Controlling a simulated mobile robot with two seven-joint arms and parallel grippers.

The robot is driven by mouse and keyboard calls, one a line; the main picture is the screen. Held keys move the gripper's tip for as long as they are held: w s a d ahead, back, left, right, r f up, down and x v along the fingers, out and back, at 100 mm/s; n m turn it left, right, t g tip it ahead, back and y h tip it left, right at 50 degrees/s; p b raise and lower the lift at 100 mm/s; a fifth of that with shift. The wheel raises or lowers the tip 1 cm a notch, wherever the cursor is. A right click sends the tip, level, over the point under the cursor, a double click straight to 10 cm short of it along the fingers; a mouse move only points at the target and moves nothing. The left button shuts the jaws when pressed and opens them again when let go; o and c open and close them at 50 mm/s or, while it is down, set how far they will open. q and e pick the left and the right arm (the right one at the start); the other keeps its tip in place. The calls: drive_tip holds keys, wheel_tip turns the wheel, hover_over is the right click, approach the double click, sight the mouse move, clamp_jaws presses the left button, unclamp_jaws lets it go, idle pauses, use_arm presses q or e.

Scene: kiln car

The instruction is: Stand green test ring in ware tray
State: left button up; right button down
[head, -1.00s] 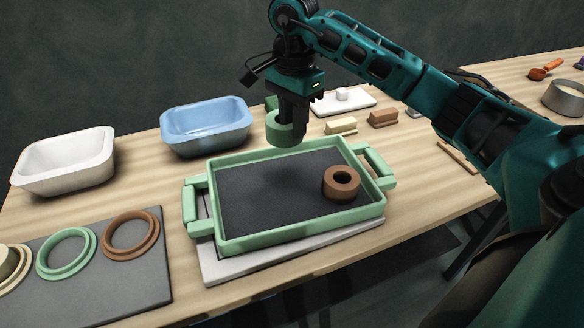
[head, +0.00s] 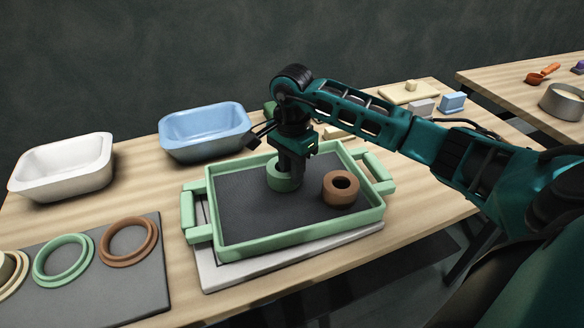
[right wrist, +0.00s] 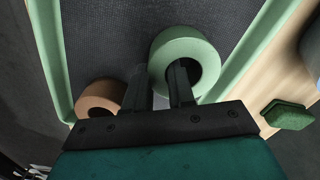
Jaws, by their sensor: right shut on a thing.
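The green test ring (head: 281,180) is a thick pale green ring inside the ware tray, left of the brown ring. My right gripper (head: 291,170) is shut on its wall from above. In the right wrist view the green ring (right wrist: 197,48) lies between the fingertips (right wrist: 166,85). I cannot tell whether its underside touches the tray floor. The ware tray (head: 237,246) is green with a dark floor and two side handles. A brown ring (head: 337,196) stands in its right half. My left gripper is not in view.
A grey mat (head: 120,291) with green (head: 63,283) and brown (head: 152,241) flat rings lies at the front left. A white basin (head: 60,190) and a blue basin (head: 206,150) stand behind. A green block (right wrist: 287,115) lies outside the tray. The tray's left floor is clear.

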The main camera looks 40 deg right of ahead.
drive_tip(key=shift+f, duration=0.15)
drive_tip(key=c, duration=1)
unclamp_jaws()
drive_tip(key=shift+o, duration=0.2)
drive_tip(key=shift+r, duration=0.35)
wheel_tip(320, 180, up, 12)
drive_tip(key=shift+f, duration=0.2)
